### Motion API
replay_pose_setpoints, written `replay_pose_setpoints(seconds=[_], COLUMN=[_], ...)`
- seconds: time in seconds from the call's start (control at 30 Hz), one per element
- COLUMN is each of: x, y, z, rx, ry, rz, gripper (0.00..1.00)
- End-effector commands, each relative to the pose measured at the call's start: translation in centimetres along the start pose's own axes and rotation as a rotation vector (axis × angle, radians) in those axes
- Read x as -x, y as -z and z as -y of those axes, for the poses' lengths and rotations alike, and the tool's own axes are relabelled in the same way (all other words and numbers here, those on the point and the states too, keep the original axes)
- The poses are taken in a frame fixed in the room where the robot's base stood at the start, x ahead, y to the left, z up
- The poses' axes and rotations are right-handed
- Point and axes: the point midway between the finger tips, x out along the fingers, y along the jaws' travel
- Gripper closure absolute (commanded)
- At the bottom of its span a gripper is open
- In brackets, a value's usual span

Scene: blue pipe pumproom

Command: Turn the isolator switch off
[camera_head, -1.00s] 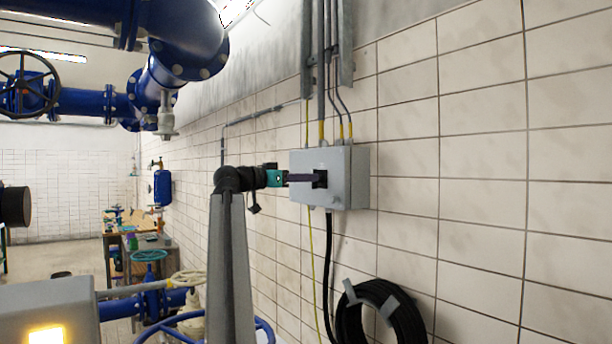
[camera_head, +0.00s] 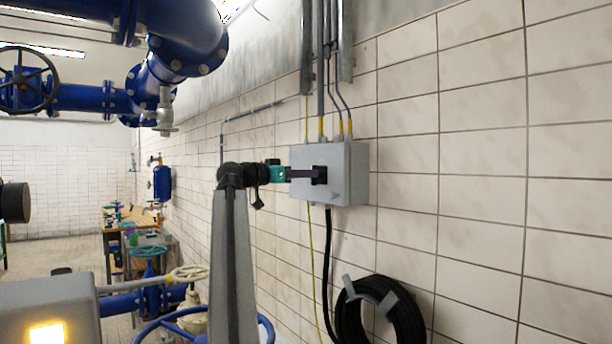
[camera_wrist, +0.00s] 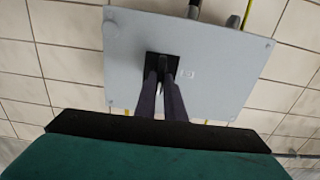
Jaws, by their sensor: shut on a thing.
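The isolator switch is a grey box (camera_head: 341,168) on the tiled wall, right of centre in the head view. Its black handle (camera_head: 320,174) stands out from the box's front face. The grey box also fills the upper middle of the wrist view (camera_wrist: 222,75), with the black handle (camera_wrist: 161,64) near its centre. My gripper (camera_head: 313,174) reaches the handle from the left, its dark fingers level. In the wrist view my gripper's fingers (camera_wrist: 162,82) are shut on the handle, one on each side. The fingers hide part of the handle.
Conduits and cables (camera_head: 324,90) enter the box from above. A black cable runs down to a coiled black hose (camera_head: 380,312) on the wall below. Blue pipes (camera_head: 185,40) and a handwheel (camera_head: 22,80) are at upper left. A workbench (camera_head: 125,220) stands further back.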

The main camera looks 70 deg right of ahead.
Motion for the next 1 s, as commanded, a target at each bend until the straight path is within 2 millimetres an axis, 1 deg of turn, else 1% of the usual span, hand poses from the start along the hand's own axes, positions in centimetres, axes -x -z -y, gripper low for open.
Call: replay_pose_setpoints(seconds=[0.17, 0.37, 0.57, 1.0], x=[0.04, 0.07, 0.1, 0.16], y=[-0.02, -0.03, -0.03, -0.05], z=[0.06, 0.16, 0.28, 0.53], rx=[0.049, 0.156, 0.313, 0.717], ry=[0.0, 0.001, 0.002, 0.002], rz=[0.0, 0.0, -0.001, -0.002], gripper=[1.0, 1.0, 1.0, 1.0])
